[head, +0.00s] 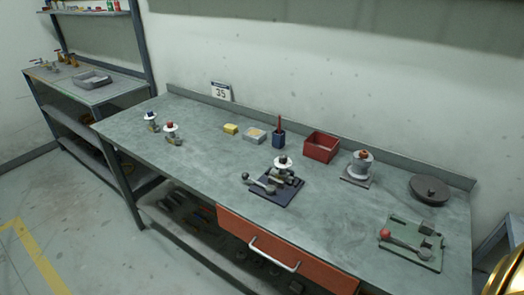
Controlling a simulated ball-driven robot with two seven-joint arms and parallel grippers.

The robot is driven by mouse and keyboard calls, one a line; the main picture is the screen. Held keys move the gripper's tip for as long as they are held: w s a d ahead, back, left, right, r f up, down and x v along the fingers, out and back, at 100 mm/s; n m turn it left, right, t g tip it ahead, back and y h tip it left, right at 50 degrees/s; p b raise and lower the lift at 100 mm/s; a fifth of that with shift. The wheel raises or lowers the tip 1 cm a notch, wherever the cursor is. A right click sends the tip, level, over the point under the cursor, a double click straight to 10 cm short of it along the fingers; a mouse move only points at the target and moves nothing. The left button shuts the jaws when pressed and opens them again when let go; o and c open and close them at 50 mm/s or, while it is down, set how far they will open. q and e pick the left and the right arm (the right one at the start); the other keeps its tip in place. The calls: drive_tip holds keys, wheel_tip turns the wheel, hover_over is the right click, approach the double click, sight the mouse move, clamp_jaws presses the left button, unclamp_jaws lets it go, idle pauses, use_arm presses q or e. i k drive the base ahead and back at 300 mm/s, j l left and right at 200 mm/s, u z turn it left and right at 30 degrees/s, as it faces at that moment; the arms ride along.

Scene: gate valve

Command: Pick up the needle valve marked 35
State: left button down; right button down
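Several valve-like pieces stand on the grey workbench (215,150). At its left end are a small blue-topped valve (151,122) and a small red-topped valve (171,134), close together, each with a white disc near the top. Another valve with a white disc (283,163) sits in a dark clamp fixture (276,189) at mid-bench. A larger grey piece (359,169) stands on a plate further right. A white card reading 35 (221,91) stands at the bench's back edge. No marking on any valve is legible. Neither of my grippers is in view.
A dark disc (430,190) and a green lever clamp (410,243) are right. The left bench surface is mostly clear.

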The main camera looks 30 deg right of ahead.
sight(281, 174)
drive_tip(key=z, duration=1.1)
drive_tip(key=i+l+z, duration=0.15)
drive_tip(key=i+z, duration=0.2)
